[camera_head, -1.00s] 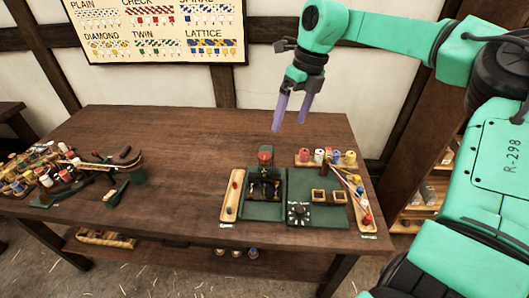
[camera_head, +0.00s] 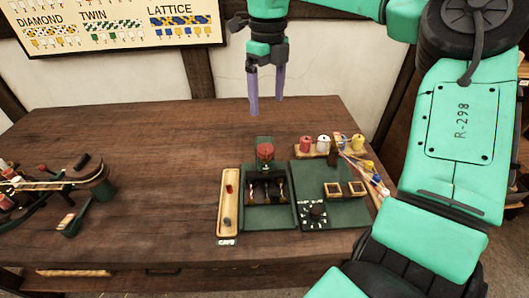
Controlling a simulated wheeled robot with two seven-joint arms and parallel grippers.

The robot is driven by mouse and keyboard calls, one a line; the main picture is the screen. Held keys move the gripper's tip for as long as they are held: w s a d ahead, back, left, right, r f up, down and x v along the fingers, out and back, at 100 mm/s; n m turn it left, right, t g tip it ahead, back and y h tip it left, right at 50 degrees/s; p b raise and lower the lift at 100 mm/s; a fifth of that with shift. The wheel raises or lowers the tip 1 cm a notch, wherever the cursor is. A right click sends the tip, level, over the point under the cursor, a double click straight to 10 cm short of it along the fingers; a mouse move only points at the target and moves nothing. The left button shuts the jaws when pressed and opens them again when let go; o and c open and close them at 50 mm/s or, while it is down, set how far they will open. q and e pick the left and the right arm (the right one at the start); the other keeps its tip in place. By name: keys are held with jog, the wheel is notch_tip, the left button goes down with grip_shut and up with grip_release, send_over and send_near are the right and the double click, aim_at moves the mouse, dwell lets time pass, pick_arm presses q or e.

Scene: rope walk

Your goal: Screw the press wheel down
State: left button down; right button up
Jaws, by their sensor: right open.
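The press stands on a green mat (camera_head: 268,217) near the middle of the table. Its red-brown press wheel (camera_head: 265,152) sits on top of a dark frame (camera_head: 267,187). My right gripper (camera_head: 267,110) points down with its two purple fingers apart and empty. In the picture it is above the wheel, and the fingers do not touch it. How high the wheel stands on its screw is too small to tell. My left gripper is not in view.
A wooden tray (camera_head: 228,203) lies left of the press. Right of it are a green board (camera_head: 333,212) with a dial (camera_head: 313,214) and two small frames, and a rack of spools (camera_head: 323,143). The table between is clear.

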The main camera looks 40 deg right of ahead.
jog(key=f, duration=0.1)
send_over(266, 148)
notch_tip(266, 148, down, 5)
jog(key=shift+a+f+p, duration=0.1)
jog(key=shift+f+p, duration=0.1)
jog(key=shift+p, duration=0.2)
notch_tip(266, 148, down, 8)
jog(key=shift+f+p, duration=0.25)
jog(key=shift+p, duration=0.3)
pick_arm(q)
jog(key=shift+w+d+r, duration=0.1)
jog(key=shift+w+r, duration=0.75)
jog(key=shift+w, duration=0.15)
pick_arm(e)
jog(key=c, duration=1.4)
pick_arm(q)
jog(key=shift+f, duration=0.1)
pick_arm(e)
jog(key=shift+o, duration=0.2)
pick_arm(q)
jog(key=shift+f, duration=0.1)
